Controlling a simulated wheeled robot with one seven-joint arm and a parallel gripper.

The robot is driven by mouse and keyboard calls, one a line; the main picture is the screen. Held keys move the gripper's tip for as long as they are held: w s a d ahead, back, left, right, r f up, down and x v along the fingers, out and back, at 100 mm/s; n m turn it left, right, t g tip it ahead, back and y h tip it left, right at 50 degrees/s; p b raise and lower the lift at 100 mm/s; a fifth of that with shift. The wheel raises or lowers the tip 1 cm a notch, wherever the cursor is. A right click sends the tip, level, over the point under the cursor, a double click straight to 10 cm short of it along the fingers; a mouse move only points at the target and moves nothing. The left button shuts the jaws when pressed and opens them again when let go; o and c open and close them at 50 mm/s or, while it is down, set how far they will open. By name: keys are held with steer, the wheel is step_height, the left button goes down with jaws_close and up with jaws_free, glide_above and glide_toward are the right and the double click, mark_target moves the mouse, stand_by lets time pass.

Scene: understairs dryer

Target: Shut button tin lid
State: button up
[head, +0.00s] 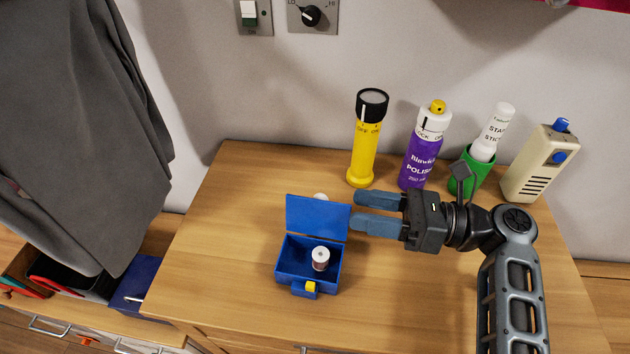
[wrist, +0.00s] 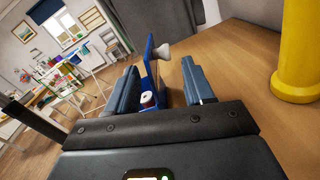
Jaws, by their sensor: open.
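The blue button tin (head: 308,262) stands on the wooden top with its lid (head: 317,217) raised, upright at the back edge. A thread spool (head: 320,258) is inside it, and a yellow catch (head: 310,287) is on its front. My gripper (head: 355,208) is open and empty, just right of the raised lid, its fingers pointing left. In the wrist view the lid (wrist: 151,62) shows edge-on between and beyond my fingers (wrist: 160,80), with the spool (wrist: 147,99) below. I cannot tell whether a finger touches the lid. A pale round thing behind the lid is mostly hidden.
A yellow torch (head: 363,145), a purple polish can (head: 424,150), a green cup (head: 474,172) with a white stick, and a beige device (head: 540,163) stand along the back wall. Grey cloth (head: 75,130) hangs at left. The wooden top (head: 225,240) is clear left of the tin.

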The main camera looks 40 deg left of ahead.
mark_target(321, 199)
steer(key=shift+p+x, duration=0.7)
steer(key=shift+x, duration=3.3)
steer(key=shift+w, duration=0.1)
jaws_close()
